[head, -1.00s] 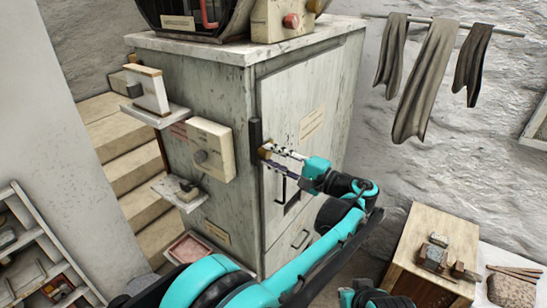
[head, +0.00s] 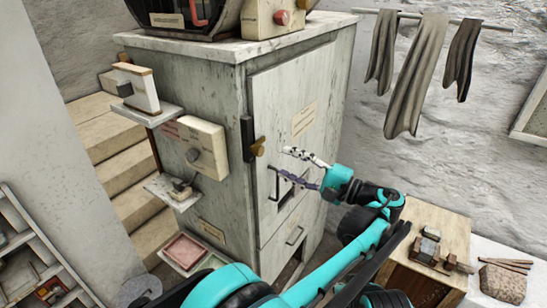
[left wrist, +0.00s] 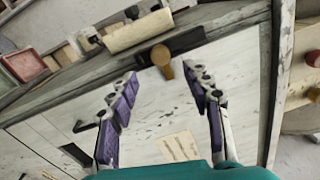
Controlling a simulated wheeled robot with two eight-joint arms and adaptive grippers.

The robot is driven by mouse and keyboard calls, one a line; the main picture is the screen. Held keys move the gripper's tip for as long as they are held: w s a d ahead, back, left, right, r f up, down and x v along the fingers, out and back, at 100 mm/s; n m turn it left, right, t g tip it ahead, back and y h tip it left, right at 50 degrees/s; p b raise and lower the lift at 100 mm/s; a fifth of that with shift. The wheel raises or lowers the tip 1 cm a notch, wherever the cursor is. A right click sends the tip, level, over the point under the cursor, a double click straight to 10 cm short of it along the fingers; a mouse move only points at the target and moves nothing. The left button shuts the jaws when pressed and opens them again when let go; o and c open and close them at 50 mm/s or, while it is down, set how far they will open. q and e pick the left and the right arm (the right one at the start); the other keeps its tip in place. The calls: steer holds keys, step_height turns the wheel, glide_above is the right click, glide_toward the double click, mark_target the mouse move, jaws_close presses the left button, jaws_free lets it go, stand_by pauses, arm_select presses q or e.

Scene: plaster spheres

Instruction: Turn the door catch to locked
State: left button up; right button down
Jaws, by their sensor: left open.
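The door catch (head: 258,147) is a brass-coloured knob or lever beside a dark upright plate (head: 247,138) at the left edge of the pale cabinet door (head: 300,95). In the left wrist view the catch (left wrist: 161,57) stands out just beyond and between the fingertips. My left gripper (head: 285,163) is open and empty, in front of the door to the right of the catch and apart from it. Its two purple-padded fingers also show in the left wrist view (left wrist: 159,75). I cannot read any locked mark. My right gripper is not in view.
A dark door handle (head: 279,184) is just below the left gripper. Shelves and a pale box (head: 205,150) jut from the cabinet's left side. A wooden crate (head: 450,225) stands at the right. Cloths (head: 418,75) hang on the wall.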

arm_select(q)
steer(key=shift+v, duration=2.25)
steer(key=s+a+f+n+g+h+b, duration=0.1)
steer(key=a+f+g+h+b, duration=0.2)
steer(key=a+f, duration=0.6)
steer(key=s+a+f+g+h+b, duration=0.1)
steer(key=a+f+h+b, duration=0.35)
steer(key=a, duration=0.95)
steer(key=s+a+f+n+h+b, duration=0.3)
steer(key=s+f, duration=0.6)
steer(key=f, duration=0.3)
steer(key=s+a+f+n+h+b, duration=0.2)
steer(key=s+f+n+h+b, duration=0.2)
steer(key=s+f+b, duration=0.4)
step_height(320, 180, down, 5)
steer(key=shift+s+a+n, duration=0.35)
steer(key=shift+s+n, duration=0.25)
steer(key=shift+s, duration=0.05)
steer(key=shift+o, duration=0.4)
